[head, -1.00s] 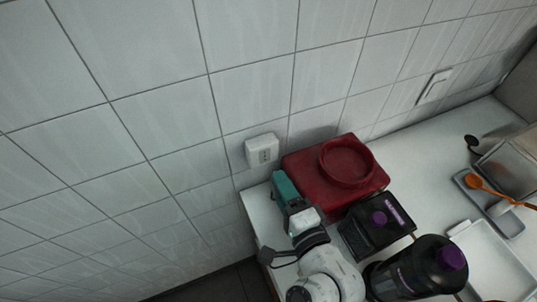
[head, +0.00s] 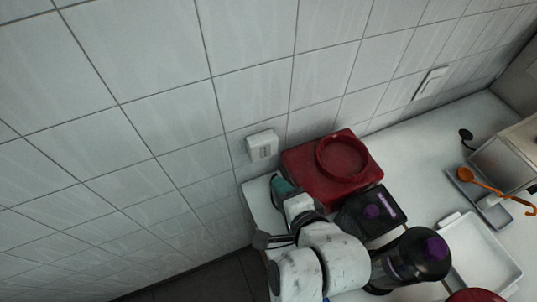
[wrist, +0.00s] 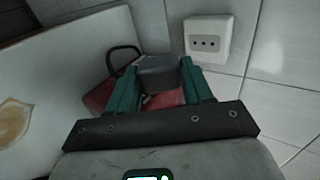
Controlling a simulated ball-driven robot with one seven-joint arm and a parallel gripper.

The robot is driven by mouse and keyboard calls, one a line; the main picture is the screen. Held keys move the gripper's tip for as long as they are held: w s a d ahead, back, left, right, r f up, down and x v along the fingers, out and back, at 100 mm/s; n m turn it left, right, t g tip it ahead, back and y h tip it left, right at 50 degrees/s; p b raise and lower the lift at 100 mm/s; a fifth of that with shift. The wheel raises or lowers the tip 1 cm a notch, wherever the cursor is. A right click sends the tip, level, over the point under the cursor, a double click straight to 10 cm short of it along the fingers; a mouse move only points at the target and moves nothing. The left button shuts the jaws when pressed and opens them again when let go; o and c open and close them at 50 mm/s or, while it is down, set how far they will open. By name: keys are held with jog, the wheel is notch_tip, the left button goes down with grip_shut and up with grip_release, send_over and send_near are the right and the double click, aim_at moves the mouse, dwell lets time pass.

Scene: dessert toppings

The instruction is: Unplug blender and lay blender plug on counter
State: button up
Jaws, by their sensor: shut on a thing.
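My gripper (head: 281,185) is at the left end of the counter, beside the red appliance, and my arm partly hides it in the head view. In the wrist view its two teal fingers (wrist: 160,82) are shut on a dark grey block, the blender plug (wrist: 160,70). The wall outlet (head: 262,145) is a white box with empty holes, and it also shows in the wrist view (wrist: 208,42). The plug is apart from it. A dark blender jar with a purple cap (head: 410,258) stands at the front of the counter (head: 420,165).
A red appliance with a round rim (head: 310,165) stands against the wall. A white tray (head: 478,250) and a metal container (head: 505,165) are at right. Bare counter lies behind the tray.

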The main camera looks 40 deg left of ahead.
jog(key=shift+s+d, duration=0.55)
jog(key=shift+s, duration=0.35)
jog(key=shift+s+d, duration=0.55)
jog(key=shift+s, duration=0.35)
jog(key=shift+f, duration=0.1)
